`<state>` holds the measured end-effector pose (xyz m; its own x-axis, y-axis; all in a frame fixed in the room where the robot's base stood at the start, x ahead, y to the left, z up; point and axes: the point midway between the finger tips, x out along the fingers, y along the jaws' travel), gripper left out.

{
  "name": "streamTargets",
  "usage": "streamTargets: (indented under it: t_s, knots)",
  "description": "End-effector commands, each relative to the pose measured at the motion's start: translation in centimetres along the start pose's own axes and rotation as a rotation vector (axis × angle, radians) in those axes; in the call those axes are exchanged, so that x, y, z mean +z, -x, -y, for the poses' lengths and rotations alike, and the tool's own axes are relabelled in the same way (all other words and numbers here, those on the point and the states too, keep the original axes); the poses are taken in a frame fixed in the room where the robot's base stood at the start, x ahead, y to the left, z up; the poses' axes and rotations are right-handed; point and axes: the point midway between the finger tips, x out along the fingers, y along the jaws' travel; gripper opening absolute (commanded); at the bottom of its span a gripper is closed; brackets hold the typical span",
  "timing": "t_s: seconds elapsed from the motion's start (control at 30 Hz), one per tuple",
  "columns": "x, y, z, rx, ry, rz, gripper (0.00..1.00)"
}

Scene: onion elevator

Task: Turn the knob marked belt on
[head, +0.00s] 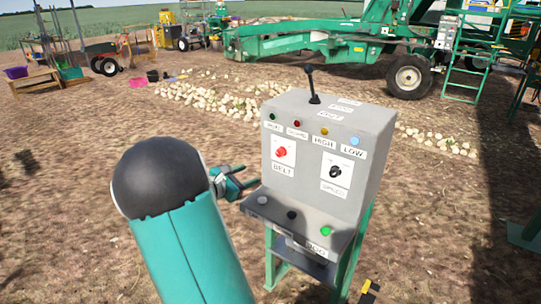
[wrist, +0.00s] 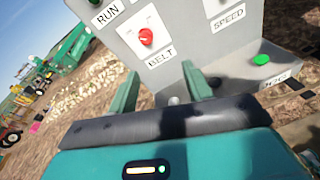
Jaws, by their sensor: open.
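The belt knob (head: 281,152) is red and sits on a white plate at the left of the grey control box (head: 318,125), with a BELT label under it. It also shows in the wrist view (wrist: 147,37), above the gap between my fingers. My gripper (head: 238,181) is left of the box and lower than the knob, apart from it. In the wrist view my gripper (wrist: 158,88) has its two green fingers spread and empty, pointing toward the panel.
A black speed knob (head: 335,171) is right of the belt knob. A black lever (head: 311,85) stands on top. The lower shelf carries a black button (head: 291,214) and a green button (head: 325,231). Onions (head: 215,97) lie on the ground behind, near green machinery (head: 300,42).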

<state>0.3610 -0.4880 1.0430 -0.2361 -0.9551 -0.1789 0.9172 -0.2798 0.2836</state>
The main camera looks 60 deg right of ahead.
Motion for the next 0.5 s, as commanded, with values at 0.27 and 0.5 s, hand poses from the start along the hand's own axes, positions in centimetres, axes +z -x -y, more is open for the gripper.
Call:
streamTargets:
  t_s: [0.27, 0.5]
  knots:
    - [-1.9, -5.6, -1.7, 0.100, 0.287, 0.161, 0.50]
    - [-1.7, -7.8, -2.0, 0.106, 0.301, 0.169, 0.50]
